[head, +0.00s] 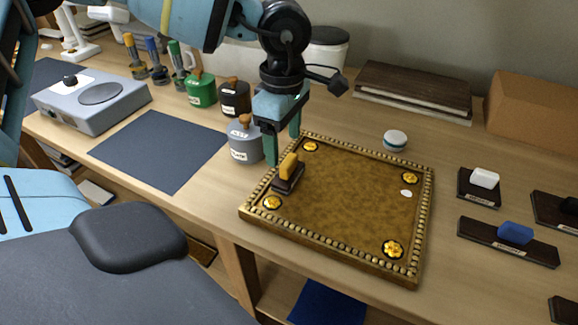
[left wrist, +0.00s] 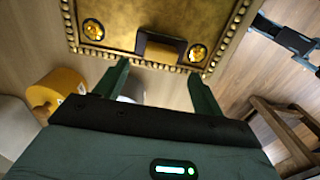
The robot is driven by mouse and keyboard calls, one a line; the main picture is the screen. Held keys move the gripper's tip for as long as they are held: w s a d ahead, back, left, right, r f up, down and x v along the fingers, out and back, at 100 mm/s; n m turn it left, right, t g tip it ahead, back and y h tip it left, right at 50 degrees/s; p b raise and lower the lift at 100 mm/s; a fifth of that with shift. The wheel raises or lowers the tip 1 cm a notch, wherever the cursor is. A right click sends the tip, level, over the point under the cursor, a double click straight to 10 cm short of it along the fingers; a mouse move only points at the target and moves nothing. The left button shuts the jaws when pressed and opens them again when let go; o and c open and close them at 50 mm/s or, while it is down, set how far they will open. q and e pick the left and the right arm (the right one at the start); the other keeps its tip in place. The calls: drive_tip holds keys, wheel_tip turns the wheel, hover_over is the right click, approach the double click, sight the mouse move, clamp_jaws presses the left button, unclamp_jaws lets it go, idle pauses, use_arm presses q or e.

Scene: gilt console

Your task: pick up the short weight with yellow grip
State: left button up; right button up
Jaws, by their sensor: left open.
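The short weight with yellow grip (head: 289,166) stands on the left side of a gilt-edged board (head: 350,205), its dark base on the board's surface. My left gripper (head: 284,146) is open, just above and behind the weight, with its fingers pointing down. In the left wrist view, the weight (left wrist: 162,49) lies just beyond and between the tips of the open fingers (left wrist: 158,70), with nothing held. I cannot tell whether a finger touches it. My right gripper is not in view.
Grey, black and green canisters (head: 200,90) stand behind and left of the gripper. A blue-grip weight (head: 514,234) and a white-grip weight (head: 484,179) sit to the right. A round white-lidded tin (head: 395,140) stands behind the board. A dark mat (head: 160,148) lies bare at left.

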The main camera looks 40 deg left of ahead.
sight(288, 159)
use_arm(q)
drive_tip(key=shift+w+d+f+p, duration=0.1)
drive_tip(key=shift+d+f+p, duration=0.1)
drive_tip(key=shift+f, duration=1.1)
drive_tip(key=shift+w+d+f+p, duration=0.1)
drive_tip(key=shift+d+f, duration=0.1)
drive_tip(key=shift+f, duration=1.05)
drive_tip(key=c, duration=1.3)
drive_tip(key=shift+o, duration=0.2)
wheel_tip(288, 159, up, 28)
